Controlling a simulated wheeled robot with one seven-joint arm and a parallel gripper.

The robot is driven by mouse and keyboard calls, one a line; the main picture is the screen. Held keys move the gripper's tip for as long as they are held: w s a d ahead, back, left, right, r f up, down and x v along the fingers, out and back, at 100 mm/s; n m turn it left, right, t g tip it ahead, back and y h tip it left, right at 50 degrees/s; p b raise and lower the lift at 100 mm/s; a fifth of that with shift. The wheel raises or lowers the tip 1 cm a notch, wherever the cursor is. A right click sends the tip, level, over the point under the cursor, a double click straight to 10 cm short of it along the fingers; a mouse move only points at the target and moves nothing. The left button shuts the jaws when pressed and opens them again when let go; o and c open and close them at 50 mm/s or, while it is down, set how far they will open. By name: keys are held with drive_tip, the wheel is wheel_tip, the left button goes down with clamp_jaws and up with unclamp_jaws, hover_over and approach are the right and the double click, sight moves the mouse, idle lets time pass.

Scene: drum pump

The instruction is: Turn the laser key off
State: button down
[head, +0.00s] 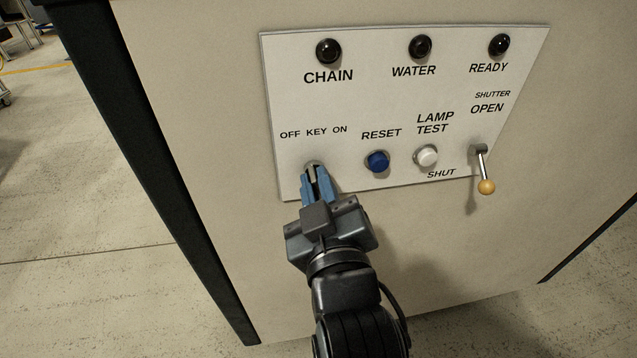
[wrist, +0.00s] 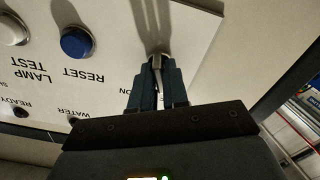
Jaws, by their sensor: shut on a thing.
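The laser key (head: 313,171) sits in its switch at the lower left of the white panel, under the words OFF KEY ON. My gripper (head: 317,183), with blue fingers, is shut on the key from below and in front, and hides most of it. In the wrist view the metal key (wrist: 156,63) shows between the fingertips of my gripper (wrist: 156,75). The picture does not show clearly which way the key points.
Right of the key are the blue RESET button (head: 377,161), the white LAMP TEST button (head: 427,156) and the shutter lever (head: 484,172), which hangs down. Three dark lamps, CHAIN (head: 328,51), WATER (head: 420,47) and READY (head: 499,44), line the panel's top.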

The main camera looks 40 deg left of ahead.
drive_tip(key=shift+n, duration=0.6)
drive_tip(key=c, duration=1.2)
unclamp_jaws()
drive_tip(key=shift+s, duration=0.1)
drive_tip(key=b+v, duration=0.1)
drive_tip(key=v, duration=0.6)
drive_tip(key=shift+s+d, duration=0.2)
drive_tip(key=shift+d, duration=0.1)
